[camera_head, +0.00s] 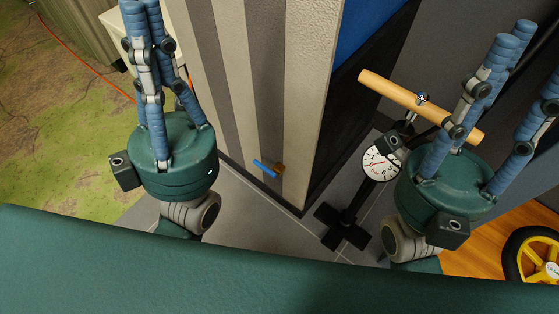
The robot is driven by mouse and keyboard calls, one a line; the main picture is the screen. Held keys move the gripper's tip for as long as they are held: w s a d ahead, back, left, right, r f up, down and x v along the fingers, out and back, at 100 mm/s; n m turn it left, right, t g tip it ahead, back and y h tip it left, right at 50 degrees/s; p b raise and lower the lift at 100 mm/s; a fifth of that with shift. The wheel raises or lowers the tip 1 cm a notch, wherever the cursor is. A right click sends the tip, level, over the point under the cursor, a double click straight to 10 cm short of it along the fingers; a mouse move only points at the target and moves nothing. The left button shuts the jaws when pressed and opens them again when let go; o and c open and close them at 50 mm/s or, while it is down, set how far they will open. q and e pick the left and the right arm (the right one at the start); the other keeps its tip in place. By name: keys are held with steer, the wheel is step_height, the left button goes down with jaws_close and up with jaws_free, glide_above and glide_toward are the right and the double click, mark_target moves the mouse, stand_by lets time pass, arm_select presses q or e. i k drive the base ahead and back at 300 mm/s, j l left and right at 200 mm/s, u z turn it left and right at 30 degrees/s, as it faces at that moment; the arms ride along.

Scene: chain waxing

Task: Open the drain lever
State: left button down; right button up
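The drain lever (265,168) is a small blue handle on a brass-coloured fitting, low on the striped wall near its corner. My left gripper (143,8) is to the left of the lever and apart from it. Its blue fingers point up in the picture and look close together; their tips are at the top edge, so its opening is unclear. My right gripper (532,55) is at the right, far from the lever.
A floor pump with a wooden handle (395,90) and a round gauge (381,164) stands by my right gripper, which partly covers it. A yellow-hubbed wheel (532,256) is at the lower right. Grey tiled floor (240,207) below the lever is clear. An orange cord (75,52) crosses the green floor.

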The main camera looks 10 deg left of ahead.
mark_target(271, 174)
steer(key=j+z, duration=0.5)
steer(key=j, duration=0.2)
steer(key=j+z, duration=0.45)
steer(key=j, duration=0.25)
steer(key=k+j, duration=0.1)
steer(key=j, duration=0.75)
steer(key=k+j+z, duration=0.1)
steer(key=j, duration=0.35)
steer(key=k+j, duration=0.15)
steer(key=j, duration=0.25)
steer(key=j+z, duration=0.1)
steer(key=j, duration=0.3)
steer(key=k+j, duration=0.2)
steer(key=j, duration=0.25)
